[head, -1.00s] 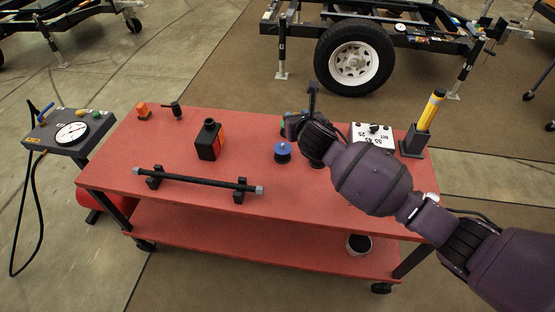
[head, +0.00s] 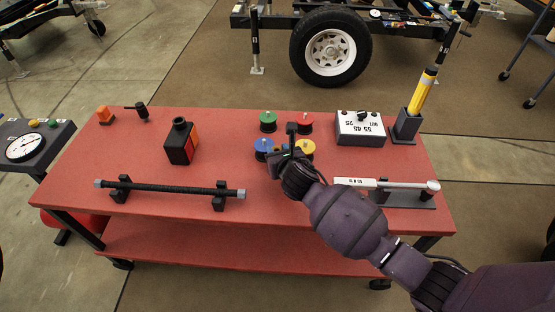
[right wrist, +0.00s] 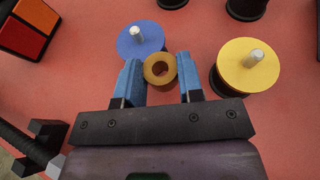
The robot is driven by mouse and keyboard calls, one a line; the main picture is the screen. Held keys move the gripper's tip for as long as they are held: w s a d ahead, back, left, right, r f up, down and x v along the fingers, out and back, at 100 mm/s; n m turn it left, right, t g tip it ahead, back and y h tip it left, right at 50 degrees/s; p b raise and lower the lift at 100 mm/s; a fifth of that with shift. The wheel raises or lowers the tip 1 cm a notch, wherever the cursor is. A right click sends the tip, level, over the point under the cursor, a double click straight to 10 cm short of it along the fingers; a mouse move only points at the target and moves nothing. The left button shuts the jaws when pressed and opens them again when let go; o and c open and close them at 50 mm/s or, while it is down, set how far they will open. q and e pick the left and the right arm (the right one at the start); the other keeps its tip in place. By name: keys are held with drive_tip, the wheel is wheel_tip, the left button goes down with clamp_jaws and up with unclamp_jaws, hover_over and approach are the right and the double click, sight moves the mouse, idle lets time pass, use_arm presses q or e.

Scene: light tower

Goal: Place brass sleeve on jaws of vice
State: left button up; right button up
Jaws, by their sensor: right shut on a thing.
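The brass sleeve (right wrist: 160,68) shows in the right wrist view as a short ring with a dark bore, seen from above. It is between the blue fingers of my right gripper (right wrist: 160,82), which is shut on it. In the head view my right gripper (head: 284,156) is over the red cart top, in front of the coloured spools. The sleeve cannot be made out there. I cannot tell how far it is above the cart top. I cannot make out a vice in either view. My left gripper is not in view.
A blue spool (right wrist: 141,40) and a yellow spool (right wrist: 248,66) stand close to the fingers. The red cart (head: 110,190) also bears a black bar (head: 165,188) on stands, a black-and-orange box (head: 181,146), a white box (head: 360,128) and a torque wrench (head: 385,184). A trailer wheel (head: 330,48) is behind.

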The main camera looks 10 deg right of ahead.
wheel_tip(320, 180, down, 4)
drive_tip(key=shift+r+b, duration=0.2)
drive_tip(key=shift+b, duration=0.3)
drive_tip(key=shift+r, duration=0.25)
drive_tip(key=shift+f, duration=0.1)
drive_tip(key=shift+f, duration=0.1)
drive_tip(key=o, duration=0.9)
drive_tip(key=shift+o, duration=0.2)
